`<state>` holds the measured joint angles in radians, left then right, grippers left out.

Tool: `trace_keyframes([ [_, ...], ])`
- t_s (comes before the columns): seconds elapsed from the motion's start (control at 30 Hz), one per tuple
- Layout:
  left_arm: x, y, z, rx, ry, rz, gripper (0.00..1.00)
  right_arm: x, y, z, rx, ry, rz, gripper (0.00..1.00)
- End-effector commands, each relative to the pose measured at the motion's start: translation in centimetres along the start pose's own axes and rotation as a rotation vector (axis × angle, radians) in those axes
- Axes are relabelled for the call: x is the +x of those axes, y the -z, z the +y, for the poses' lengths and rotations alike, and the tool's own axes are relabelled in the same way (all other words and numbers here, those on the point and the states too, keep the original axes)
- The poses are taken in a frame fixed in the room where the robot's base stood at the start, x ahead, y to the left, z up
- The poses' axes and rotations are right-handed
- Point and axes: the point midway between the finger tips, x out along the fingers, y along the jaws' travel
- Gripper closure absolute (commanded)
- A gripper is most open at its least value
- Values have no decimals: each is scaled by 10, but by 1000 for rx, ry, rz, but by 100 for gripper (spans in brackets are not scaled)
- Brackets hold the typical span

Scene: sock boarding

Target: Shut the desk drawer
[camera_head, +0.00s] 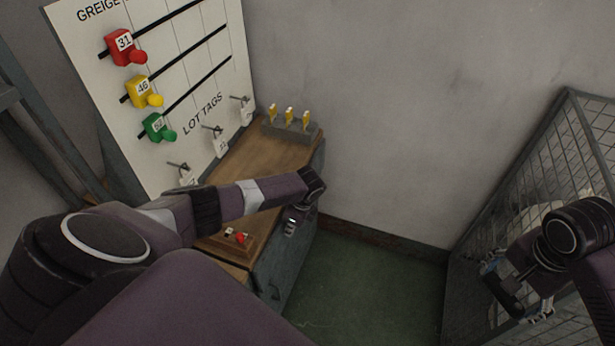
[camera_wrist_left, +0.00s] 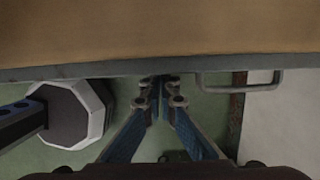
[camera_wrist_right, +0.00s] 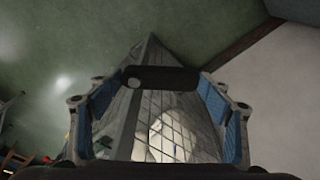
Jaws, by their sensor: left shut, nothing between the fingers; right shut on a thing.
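The desk (camera_head: 263,157) has a brown wooden top and grey-blue sides, and stands against the tag board. In the left wrist view its grey front edge (camera_wrist_left: 60,73) runs across the picture, with a metal pull handle (camera_wrist_left: 243,86) to the right. I see no open drawer interior, and cannot tell how far the drawer stands out. My left gripper (camera_head: 290,228) is shut and empty beside the desk's front; its fingertips (camera_wrist_left: 160,82) are at the front edge, left of the handle. My right gripper (camera_wrist_right: 160,82) is shut on a dark bar (camera_wrist_right: 160,78), off to the right.
A wire mesh cage (camera_head: 530,190) with pale contents stands at right. A grey block with yellow-topped pieces (camera_head: 290,130) sits at the desk's far end. A small wooden box with a red knob (camera_head: 240,238) is nearer. Green floor (camera_head: 370,285) lies clear between desk and cage.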

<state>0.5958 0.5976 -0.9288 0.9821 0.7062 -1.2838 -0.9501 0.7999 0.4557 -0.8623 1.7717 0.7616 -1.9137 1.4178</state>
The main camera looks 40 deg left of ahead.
Motion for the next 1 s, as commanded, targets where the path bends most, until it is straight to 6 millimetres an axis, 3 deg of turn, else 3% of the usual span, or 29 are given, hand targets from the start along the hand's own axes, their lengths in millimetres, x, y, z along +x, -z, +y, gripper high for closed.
trace_keyframes([
  [0.13, 4, -16, 0, -1, -1, 0, 100, -2, 0, 0, 0, 1, 1, 59],
  [0.4, 7, -27, 0, -1, 0, -2, 100, -2, 1, 0, 0, 1, 1, 59],
  [0.8, 7, -30, 0, -3, -1, -8, 100, -3, 1, 0, 0, 1, 1, 59],
  [1.0, 2, -18, 8, -2, -3, -3, 100, -14, 3, 0, 0, 1, 1, 59],
])
